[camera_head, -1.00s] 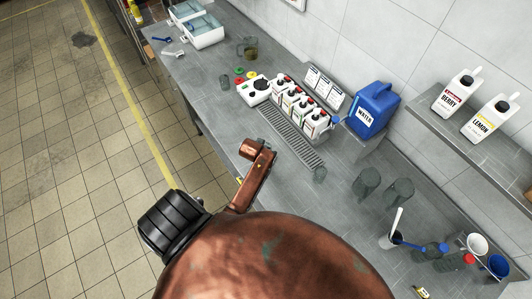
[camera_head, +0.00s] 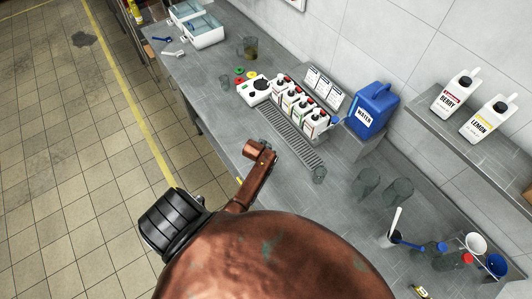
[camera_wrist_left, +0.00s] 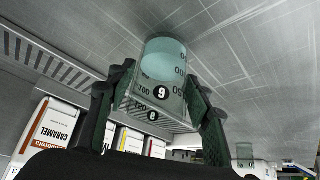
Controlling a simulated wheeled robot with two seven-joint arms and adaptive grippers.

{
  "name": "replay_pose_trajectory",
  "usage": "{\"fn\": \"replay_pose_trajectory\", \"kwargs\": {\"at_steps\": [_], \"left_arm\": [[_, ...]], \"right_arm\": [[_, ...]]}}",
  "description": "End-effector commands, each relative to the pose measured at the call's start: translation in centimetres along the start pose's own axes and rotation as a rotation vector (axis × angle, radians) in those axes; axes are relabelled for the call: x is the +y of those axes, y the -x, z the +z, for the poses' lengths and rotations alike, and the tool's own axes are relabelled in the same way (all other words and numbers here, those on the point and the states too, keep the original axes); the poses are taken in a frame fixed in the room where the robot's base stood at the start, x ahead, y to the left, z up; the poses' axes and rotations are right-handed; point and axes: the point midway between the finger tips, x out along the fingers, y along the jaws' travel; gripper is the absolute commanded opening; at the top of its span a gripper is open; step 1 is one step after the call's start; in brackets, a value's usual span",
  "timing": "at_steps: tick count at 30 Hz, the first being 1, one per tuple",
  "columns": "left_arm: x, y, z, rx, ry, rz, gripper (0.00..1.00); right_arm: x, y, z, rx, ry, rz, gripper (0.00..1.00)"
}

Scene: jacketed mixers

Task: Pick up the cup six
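A clear cup (camera_wrist_left: 162,70) with dark volume marks and a digit that reads as 6 or 9 is in the left wrist view. My left gripper (camera_wrist_left: 160,88) has its two dark fingers on either side of this cup, very close to its walls. Whether both fingers press on it cannot be told. In the head view my copper arm hides the left gripper. A clear glass shape (camera_head: 265,143) shows at the arm's tip, near the front of the drip tray. Another small clear cup (camera_head: 318,175) stands by the tray's right end. My right gripper is in neither view.
A drip tray (camera_head: 290,138) lies before a row of labelled bottles (camera_head: 299,108). A blue water jug (camera_head: 373,108) stands behind. Two grey glasses (camera_head: 367,182) (camera_head: 398,191) stand right of the tray. Bare counter (camera_head: 210,97) lies to the left.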

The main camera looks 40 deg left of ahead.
Motion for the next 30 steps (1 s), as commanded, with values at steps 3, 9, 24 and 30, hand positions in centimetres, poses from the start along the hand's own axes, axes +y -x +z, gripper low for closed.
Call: {"fn": "replay_pose_trajectory", "kwargs": {"at_steps": [3, 9, 24, 30], "left_arm": [[0.0, 0.0, 0.0, 0.0, 0.0, 0.0, 0.37], [0.0, 0.0, 0.0, 0.0, 0.0, 0.0, 0.23], [0.0, 0.5, -0.4, 0.002, 0.0, 0.0, 0.15], [0.0, 2.7, -1.9, 0.005, 0.0, 0.0, 0.15]], "right_arm": [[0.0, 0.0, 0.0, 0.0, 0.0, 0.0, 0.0], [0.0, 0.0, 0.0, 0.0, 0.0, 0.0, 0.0], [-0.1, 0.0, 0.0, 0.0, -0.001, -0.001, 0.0], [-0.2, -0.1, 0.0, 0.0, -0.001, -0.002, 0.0]]}}
